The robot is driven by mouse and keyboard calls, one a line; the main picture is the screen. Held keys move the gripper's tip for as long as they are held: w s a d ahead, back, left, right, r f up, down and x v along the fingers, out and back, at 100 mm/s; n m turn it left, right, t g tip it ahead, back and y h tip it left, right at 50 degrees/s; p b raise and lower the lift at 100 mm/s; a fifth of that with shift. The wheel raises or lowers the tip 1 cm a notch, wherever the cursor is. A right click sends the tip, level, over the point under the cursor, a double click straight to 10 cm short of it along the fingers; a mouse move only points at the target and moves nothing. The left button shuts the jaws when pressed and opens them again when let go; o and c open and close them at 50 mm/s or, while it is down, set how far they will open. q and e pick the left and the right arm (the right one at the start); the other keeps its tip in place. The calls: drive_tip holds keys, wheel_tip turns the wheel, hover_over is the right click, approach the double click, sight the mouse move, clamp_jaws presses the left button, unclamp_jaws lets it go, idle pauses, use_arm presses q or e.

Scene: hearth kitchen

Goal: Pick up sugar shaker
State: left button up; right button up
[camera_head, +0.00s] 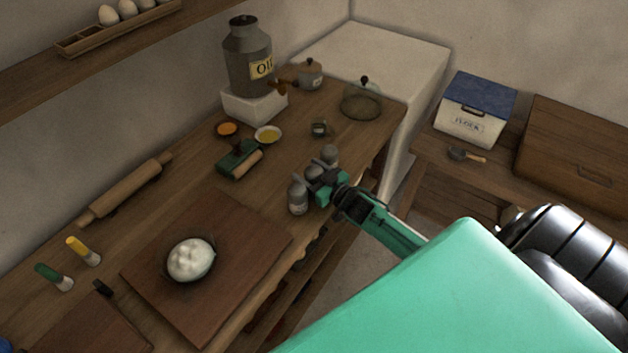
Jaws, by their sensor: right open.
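A pale shaker with a grey domed top (298,196) stands upright near the front edge of the wooden counter. A second grey-topped shaker (329,154) stands just behind, partly hidden by my gripper. I cannot read a label on either, so I cannot tell which one holds sugar. My right gripper (318,184) is open at the counter's front edge, with its fingers between and very close to these shakers. Whether it touches either one is hidden. My left gripper is not in view.
A cutting board (232,222) with a white dough ball (190,259) lies left of the shakers. A green-and-wood tool (239,160), small bowls (267,134) and an oil can (249,62) stand behind. A rolling pin (125,190) lies along the wall.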

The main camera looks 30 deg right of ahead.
drive_tip(key=shift+c, duration=0.4)
drive_tip(key=c, duration=0.7)
drive_tip(key=shift+r, duration=0.1)
